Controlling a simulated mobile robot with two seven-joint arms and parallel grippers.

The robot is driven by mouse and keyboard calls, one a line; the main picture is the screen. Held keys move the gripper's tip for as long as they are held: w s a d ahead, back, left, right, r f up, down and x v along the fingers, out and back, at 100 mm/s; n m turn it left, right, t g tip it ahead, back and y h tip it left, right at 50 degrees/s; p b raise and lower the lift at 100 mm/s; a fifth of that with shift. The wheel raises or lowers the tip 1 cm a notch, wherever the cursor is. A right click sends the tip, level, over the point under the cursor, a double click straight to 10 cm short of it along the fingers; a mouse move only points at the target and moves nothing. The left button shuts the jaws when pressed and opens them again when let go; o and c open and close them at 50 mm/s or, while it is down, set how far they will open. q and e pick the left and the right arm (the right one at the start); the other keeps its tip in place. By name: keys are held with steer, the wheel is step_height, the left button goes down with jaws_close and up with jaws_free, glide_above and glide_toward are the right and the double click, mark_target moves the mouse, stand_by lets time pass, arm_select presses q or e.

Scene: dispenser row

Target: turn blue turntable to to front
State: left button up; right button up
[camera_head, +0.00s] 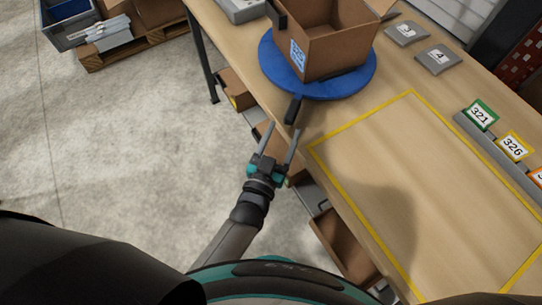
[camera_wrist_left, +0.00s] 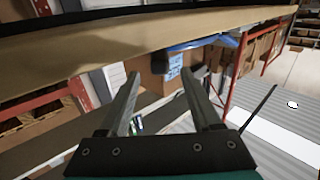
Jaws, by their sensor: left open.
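The blue turntable (camera_head: 355,84) is a round disc on the wooden table at the top middle of the head view. An open cardboard box (camera_head: 338,55) with a blue-and-white label stands on it. One black handle (camera_head: 292,110) is at its near edge and another black piece (camera_head: 278,16) is at its far left. My left gripper (camera_head: 284,128) is open and empty, beside the table's near edge, below the near handle and apart from it. The left wrist view shows the open fingers (camera_wrist_left: 160,77), with a blue strip of the turntable (camera_wrist_left: 205,43) beyond. My right gripper is not in view.
A yellow-outlined area (camera_head: 420,190) on the table is clear. Numbered cards (camera_head: 480,114) stand along the right, and grey numbered plates (camera_head: 436,59) lie at the back right. Open cardboard boxes (camera_head: 340,245) sit below the near table edge. The floor at left is free.

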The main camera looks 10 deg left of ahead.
arm_select(q)
steer(key=v, duration=0.8)
